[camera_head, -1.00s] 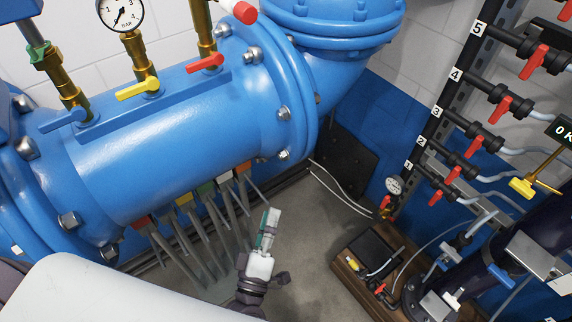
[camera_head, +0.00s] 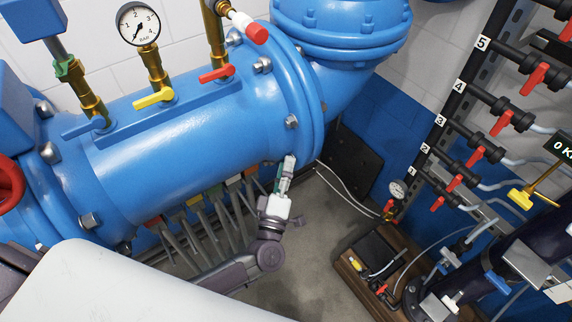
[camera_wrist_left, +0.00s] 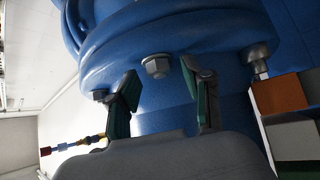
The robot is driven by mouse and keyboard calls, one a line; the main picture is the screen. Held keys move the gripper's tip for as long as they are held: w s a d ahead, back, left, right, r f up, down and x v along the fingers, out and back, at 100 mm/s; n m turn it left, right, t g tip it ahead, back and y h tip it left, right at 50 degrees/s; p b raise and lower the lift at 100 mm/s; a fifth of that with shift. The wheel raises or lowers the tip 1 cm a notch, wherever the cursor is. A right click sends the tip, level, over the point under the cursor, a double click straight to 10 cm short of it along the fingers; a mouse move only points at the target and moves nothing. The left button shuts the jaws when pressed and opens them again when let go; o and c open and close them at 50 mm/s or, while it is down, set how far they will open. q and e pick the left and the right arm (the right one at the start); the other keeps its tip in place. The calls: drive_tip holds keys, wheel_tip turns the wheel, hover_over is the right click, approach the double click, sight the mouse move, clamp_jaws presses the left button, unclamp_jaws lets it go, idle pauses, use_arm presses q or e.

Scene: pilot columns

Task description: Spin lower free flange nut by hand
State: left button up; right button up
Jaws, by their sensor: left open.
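The blue flange (camera_head: 312,110) closes the right end of the big blue pipe (camera_head: 190,145). A grey hex nut (camera_head: 292,121) shows on its face. A lower spot on the rim is covered by my left gripper (camera_head: 287,168), which reaches up from below. In the left wrist view, a grey hex nut (camera_wrist_left: 156,66) stands on the flange (camera_wrist_left: 170,35), beyond and between the green-padded fingertips of my open left gripper (camera_wrist_left: 160,78). The fingers look apart from it. Other nuts sit to its right (camera_wrist_left: 258,55) and left (camera_wrist_left: 100,95). My right gripper is not in view.
Grey rods with coloured tags (camera_head: 205,225) stand under the pipe, beside my left arm. A gauge (camera_head: 138,25), yellow lever (camera_head: 153,97) and red lever (camera_head: 216,73) top the pipe. A numbered valve rack (camera_head: 470,110) stands right. Floor (camera_head: 320,230) is clear right of the gripper.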

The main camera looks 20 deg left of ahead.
use_arm(q)
drive_tip(key=shift+w, duration=0.15)
clamp_jaws()
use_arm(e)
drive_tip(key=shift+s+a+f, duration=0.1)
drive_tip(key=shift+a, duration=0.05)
use_arm(q)
drive_tip(key=shift+w+a+f+m+t+h+b, duration=0.1)
drive_tip(key=shift+m+t+h+b, duration=0.45)
drive_tip(key=shift+m+h+b, duration=1.15)
drive_tip(key=shift+a+f+m+t+h+b, duration=0.15)
drive_tip(key=shift+m+t+h+b, duration=0.45)
drive_tip(key=shift+m+h+b, duration=1.1)
drive_tip(key=shift+w+f+m+t+h+b, duration=0.1)
drive_tip(key=shift+m+t+h+b, duration=0.7)
drive_tip(key=shift+m+b, duration=1.6)
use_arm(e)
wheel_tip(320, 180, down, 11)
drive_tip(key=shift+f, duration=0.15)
use_arm(q)
drive_tip(key=shift+g, duration=0.25)
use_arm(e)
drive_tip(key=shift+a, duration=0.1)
